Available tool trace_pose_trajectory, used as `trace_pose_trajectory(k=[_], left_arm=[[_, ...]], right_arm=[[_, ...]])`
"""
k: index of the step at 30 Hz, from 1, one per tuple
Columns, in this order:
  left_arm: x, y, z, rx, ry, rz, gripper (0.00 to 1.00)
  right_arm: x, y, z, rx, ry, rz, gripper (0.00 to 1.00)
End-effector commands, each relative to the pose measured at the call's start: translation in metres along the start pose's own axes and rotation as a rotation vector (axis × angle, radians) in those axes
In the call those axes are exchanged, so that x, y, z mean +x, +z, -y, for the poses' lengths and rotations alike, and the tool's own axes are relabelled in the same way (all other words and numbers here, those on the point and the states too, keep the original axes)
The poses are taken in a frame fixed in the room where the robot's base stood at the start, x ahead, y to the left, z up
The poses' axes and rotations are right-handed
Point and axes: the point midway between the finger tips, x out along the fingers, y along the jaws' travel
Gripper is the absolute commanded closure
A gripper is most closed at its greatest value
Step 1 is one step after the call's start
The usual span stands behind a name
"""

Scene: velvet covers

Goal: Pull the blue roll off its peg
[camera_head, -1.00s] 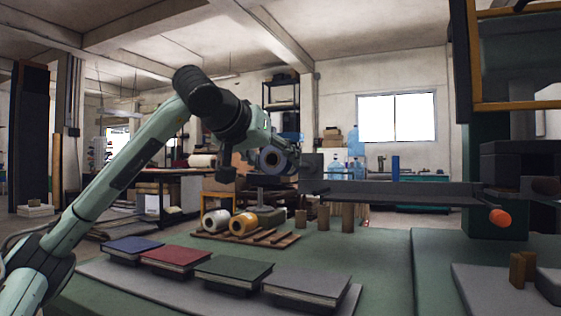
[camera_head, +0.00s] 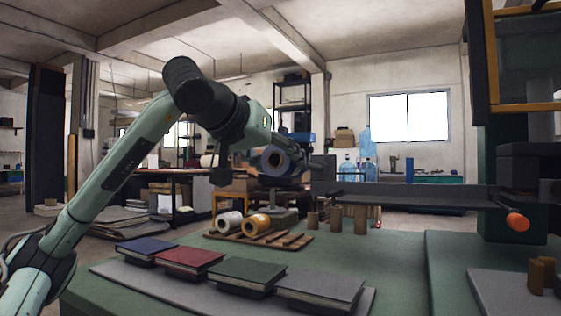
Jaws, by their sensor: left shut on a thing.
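The blue roll (camera_head: 276,160) shows its round end with a dark hole, facing roughly toward me, at the middle of the view. My left gripper (camera_head: 287,161) is at the end of the arm from the left and is shut on the roll. The gripper's dark parts and the wrist cover part of the roll. I cannot make out the peg or tell whether the roll is still around it. My right gripper is not in view.
A long dark bar (camera_head: 420,196) with an orange-ended rod (camera_head: 517,222) extends right. Several books, including a green one (camera_head: 236,273), lie in front. White (camera_head: 229,223) and orange (camera_head: 256,225) rolls lie on a wooden rack. Wooden blocks (camera_head: 360,218) stand nearby; green tabletop between is clear.

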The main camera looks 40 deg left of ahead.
Motion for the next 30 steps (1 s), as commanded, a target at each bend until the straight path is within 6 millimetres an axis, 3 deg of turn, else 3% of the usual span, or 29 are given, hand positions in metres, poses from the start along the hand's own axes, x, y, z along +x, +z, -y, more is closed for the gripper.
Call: trace_pose_trajectory(k=[15,30], left_arm=[[-0.043,0.017,0.001,-0.001,0.000,-0.002,0.83],[-0.045,0.018,0.001,0.000,0.000,-0.002,0.83]], right_arm=[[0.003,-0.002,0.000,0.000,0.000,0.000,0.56],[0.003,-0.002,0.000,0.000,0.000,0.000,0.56]])
